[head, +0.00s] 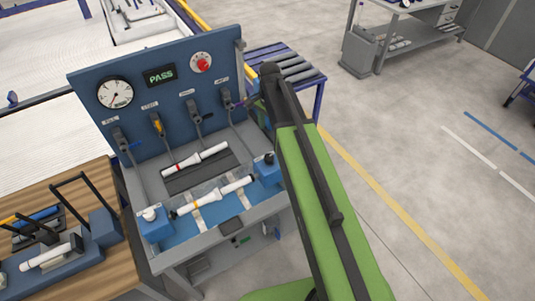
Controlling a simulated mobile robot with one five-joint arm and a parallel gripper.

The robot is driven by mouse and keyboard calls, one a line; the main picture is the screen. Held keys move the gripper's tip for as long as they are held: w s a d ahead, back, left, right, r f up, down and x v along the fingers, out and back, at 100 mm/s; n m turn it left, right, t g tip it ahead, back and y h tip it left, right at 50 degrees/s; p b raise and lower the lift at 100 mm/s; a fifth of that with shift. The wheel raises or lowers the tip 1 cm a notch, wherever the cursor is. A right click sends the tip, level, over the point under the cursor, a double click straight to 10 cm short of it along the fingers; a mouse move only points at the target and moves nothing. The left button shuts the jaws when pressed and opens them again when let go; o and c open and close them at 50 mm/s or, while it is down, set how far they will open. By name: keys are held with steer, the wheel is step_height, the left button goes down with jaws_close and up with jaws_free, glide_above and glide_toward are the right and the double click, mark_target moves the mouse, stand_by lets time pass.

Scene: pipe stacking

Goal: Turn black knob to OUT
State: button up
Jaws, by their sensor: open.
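A blue upright panel (150,95) stands at the back of a test bench. Several small lever valves sit in a row on it. The rightmost valve (228,98) is dark, beside my arm. A small black knob-like part (268,157) tops the blue block at the bench's right end. The small labels are too blurred to read, so I cannot tell which black part is the task's knob or which way it points. My green and black arm rises on the right, close to the panel's right edge. My gripper is not visible; the arm may hide it.
The panel carries a gauge (115,93), a green PASS display (159,75) and a red knob (201,62). White pipes (215,194) lie on the bench. A wooden table (110,265) adjoins at left. A roller stand (285,65) is behind; open floor lies right.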

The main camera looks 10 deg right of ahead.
mark_target(269, 157)
step_height(269, 157, down, 17)
steer(key=b, duration=1.7)
steer(key=shift+f, duration=0.2)
steer(key=shift+r, duration=0.15)
